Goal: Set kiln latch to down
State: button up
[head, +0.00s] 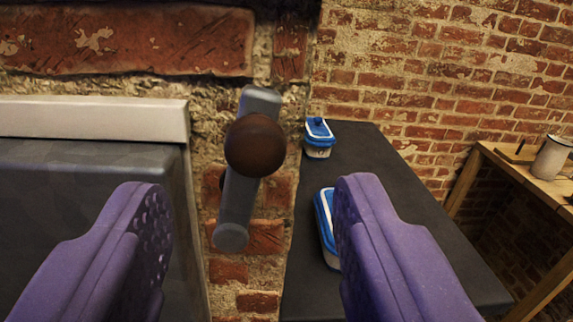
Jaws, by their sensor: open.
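The kiln latch (237,195) is a grey bar with rounded ends and a dark brown round knob (254,145) near its upper part. It is mounted on a brick pillar and stands nearly upright, its top tilted a little to the right. My gripper (250,200) is open, with one purple finger at the lower left and one at the lower right. The latch shows in the gap between the fingers, and neither finger appears to touch it. The knob hides part of the bar behind it.
A dark grey panel with a pale frame (95,118) is at the left. A dark counter (385,200) at the right bears two blue-lidded containers (318,138), (323,225), the nearer partly hidden by my right finger. A wooden table (530,172) with a pale jar (552,157) stands far right.

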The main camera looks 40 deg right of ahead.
aim_at(253, 156)
jog(key=b+x, duration=0.1)
jog(key=x, duration=0.6)
grip_shut()
